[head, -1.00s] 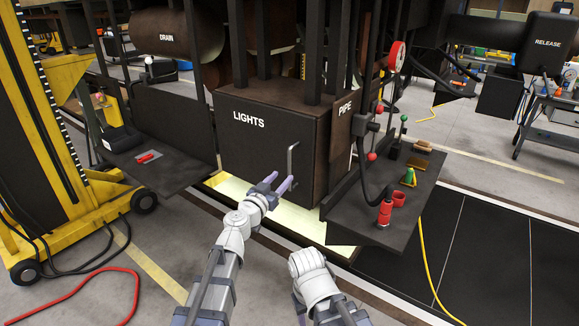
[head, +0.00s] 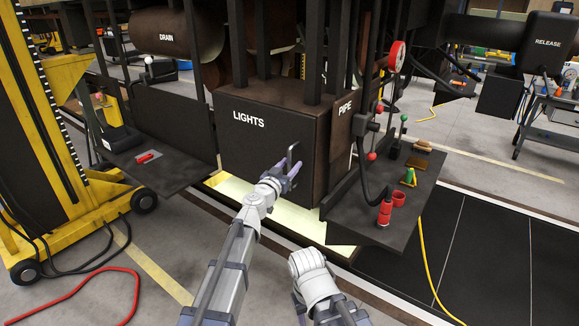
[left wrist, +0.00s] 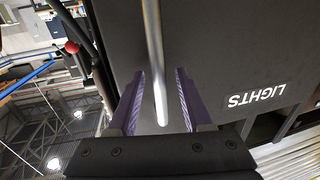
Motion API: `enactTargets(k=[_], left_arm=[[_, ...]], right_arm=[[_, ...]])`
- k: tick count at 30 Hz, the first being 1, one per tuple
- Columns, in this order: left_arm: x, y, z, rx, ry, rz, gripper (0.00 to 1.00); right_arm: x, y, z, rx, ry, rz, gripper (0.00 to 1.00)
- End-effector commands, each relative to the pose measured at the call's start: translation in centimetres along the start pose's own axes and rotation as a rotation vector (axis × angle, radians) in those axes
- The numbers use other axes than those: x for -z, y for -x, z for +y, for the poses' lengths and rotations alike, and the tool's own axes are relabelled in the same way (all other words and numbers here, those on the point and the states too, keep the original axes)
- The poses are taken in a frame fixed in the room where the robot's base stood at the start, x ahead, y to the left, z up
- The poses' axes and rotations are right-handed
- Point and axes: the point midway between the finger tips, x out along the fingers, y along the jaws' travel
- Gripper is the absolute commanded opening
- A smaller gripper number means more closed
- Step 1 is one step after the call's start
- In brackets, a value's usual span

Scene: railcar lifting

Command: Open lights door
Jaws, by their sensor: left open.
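The lights door (head: 245,140) is a dark panel marked LIGHTS on the front of a brown-black box, and it looks shut. Its upright metal handle (head: 291,158) is near the door's right edge. My left gripper (head: 286,170) is at the handle's lower part. In the left wrist view, my left gripper (left wrist: 160,98) is open with purple fingers on either side of the handle bar (left wrist: 155,60), with gaps on both sides. The door (left wrist: 225,60) fills the background there. My right arm's wrist (head: 312,275) is low at the front; its fingers are hidden.
A dark shelf (head: 400,215) with red cups and small parts juts out right of the box. Another shelf (head: 150,178) with a red tool is at the left. A yellow lift (head: 40,130) stands far left. Open floor lies in front of the door.

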Motion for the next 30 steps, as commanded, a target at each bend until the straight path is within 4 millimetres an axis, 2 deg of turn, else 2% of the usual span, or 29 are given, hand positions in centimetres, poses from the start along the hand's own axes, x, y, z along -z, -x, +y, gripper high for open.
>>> enactTargets(k=[6,19,30], left_arm=[[0.00,0.04,0.02,0.000,0.000,0.000,0.47],[0.00,0.05,0.01,0.000,0.000,0.000,0.00],[0.00,0.05,0.01,0.000,0.000,0.000,0.00]], right_arm=[[0.00,0.00,0.00,0.000,0.000,0.000,0.50],[0.00,0.00,0.00,0.000,0.000,0.000,0.50],[0.00,0.00,0.00,0.000,0.000,0.000,0.50]])
